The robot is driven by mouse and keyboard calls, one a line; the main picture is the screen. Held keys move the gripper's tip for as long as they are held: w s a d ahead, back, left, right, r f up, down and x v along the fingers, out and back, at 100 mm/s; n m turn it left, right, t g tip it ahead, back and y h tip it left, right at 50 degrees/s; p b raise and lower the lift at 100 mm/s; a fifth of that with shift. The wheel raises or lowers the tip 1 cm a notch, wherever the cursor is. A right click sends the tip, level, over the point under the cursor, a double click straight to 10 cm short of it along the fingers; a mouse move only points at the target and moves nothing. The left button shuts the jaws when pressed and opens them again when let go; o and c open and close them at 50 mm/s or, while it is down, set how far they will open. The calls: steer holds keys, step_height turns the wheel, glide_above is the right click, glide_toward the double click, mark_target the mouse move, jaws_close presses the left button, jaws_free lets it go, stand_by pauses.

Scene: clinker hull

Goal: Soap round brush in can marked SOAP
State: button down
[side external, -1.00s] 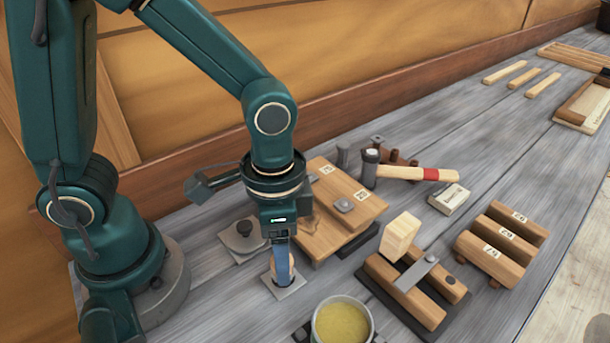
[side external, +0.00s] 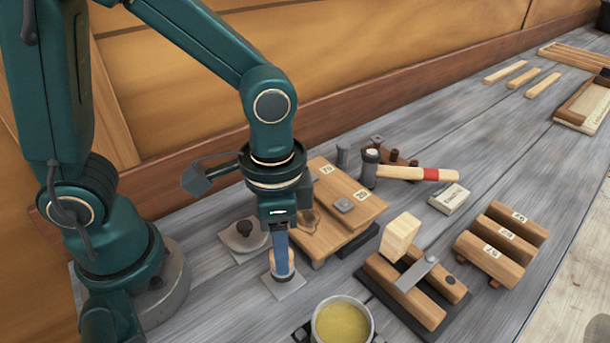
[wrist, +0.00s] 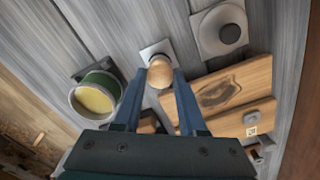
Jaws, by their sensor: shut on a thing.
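My gripper (side external: 281,274) points down and is shut on the round wooden handle of the brush (wrist: 160,74). In the wrist view the handle's rounded top lies between the two blue fingertips. The brush is over a small pale square plate (side external: 292,288); its lower end is hidden, and I cannot tell whether it touches the plate. A can with yellow contents (side external: 342,322) stands in front and to the right of my gripper. The can also shows in the wrist view (wrist: 95,98), with a green outside. No marking on it is readable.
A wooden board (side external: 335,205) lies close behind my gripper. A grey plate with a dark knob (side external: 245,238) is behind left. A wooden clamp-like fixture (side external: 410,290) stands right of the can. A hammer (side external: 405,173) and numbered blocks (side external: 502,245) lie farther right.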

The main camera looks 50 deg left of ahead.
steer(key=shift+r, duration=2.3)
steer(key=shift+s, duration=0.1)
steer(key=shift+r+m, duration=0.35)
steer(key=shift+m, duration=0.05)
steer(key=d+r+m, duration=0.4)
steer(key=d+m, duration=0.4)
steer(key=d, duration=0.4)
steer(key=shift+w+f, duration=0.15)
steer(key=shift+f, duration=1.3)
steer(key=shift+w+f, duration=0.15)
steer(key=shift+f, duration=1.3)
steer(key=shift+f, duration=0.6)
